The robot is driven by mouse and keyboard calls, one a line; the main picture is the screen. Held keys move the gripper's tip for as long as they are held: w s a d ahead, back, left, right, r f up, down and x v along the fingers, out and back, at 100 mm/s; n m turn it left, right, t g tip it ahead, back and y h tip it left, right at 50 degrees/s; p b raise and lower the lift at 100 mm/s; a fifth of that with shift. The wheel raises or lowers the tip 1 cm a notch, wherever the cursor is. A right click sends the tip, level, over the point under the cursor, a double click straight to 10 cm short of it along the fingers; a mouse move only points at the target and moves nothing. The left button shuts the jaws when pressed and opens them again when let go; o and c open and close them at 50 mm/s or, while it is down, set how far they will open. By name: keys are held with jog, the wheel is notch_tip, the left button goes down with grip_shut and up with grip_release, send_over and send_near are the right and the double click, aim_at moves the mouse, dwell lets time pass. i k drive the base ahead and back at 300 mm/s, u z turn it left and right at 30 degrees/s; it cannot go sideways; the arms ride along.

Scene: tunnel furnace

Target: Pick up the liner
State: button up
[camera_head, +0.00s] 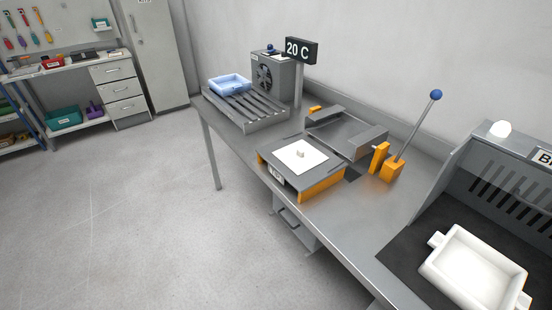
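A thin white square sheet (302,155), which looks like the liner, lies flat on a grey and orange stand (322,186) on the metal bench. A small pale knob or lump (299,154) shows near its middle. A white rectangular tray with end handles (476,268) sits on a dark surface at the lower right. A light blue tray (230,84) rests on the slatted rack at the far end of the bench. My gripper is not in view.
Behind the stand is a grey open-topped fixture (345,133). A lever with a blue ball (436,95) rises from an orange base to its right. The floor at left is clear.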

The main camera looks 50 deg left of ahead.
aim_at(299, 157)
jog(key=u, duration=1)
jog(key=k, duration=0.3)
jog(key=z, duration=0.65)
jog(key=i, duration=0.45)
jog(key=k, duration=0.5)
jog(key=u, duration=1.15)
